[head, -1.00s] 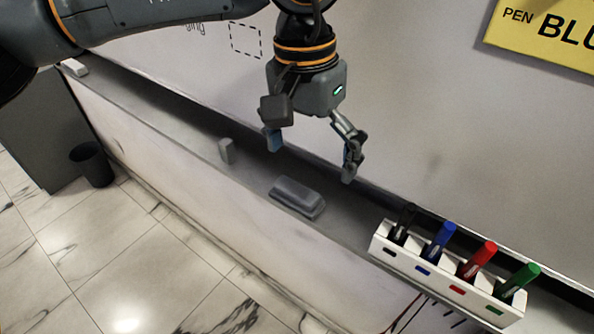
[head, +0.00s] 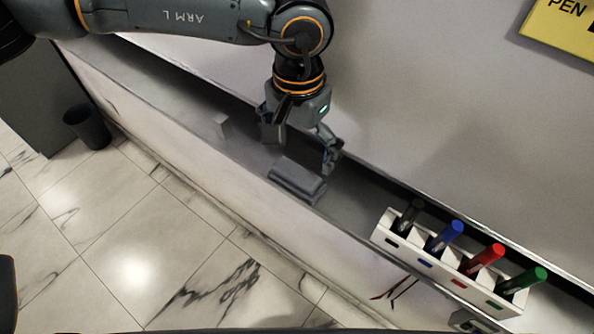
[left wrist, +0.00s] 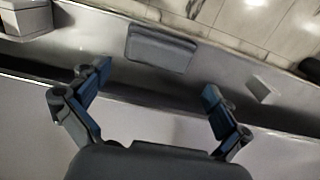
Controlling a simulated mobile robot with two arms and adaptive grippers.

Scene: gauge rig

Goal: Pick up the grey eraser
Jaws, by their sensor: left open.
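The grey eraser (head: 297,180) is a dark grey rounded block lying on the narrow grey ledge (head: 350,212) below the whiteboard. In the left wrist view the eraser (left wrist: 161,48) lies beyond the fingertips, between their lines and nearer the left finger. My left gripper (head: 303,148) is open and empty, pointing down over the ledge, close to the eraser on its board side. In the left wrist view my left gripper (left wrist: 157,80) has both fingers spread wide, with nothing between them. My right gripper is not in view.
A white holder (head: 381,239) with black, blue, red and green markers stands on the ledge to the right. A small pale block (head: 222,127) stands to the left. The whiteboard (head: 430,110) rises behind; the ledge's front edge drops to the floor.

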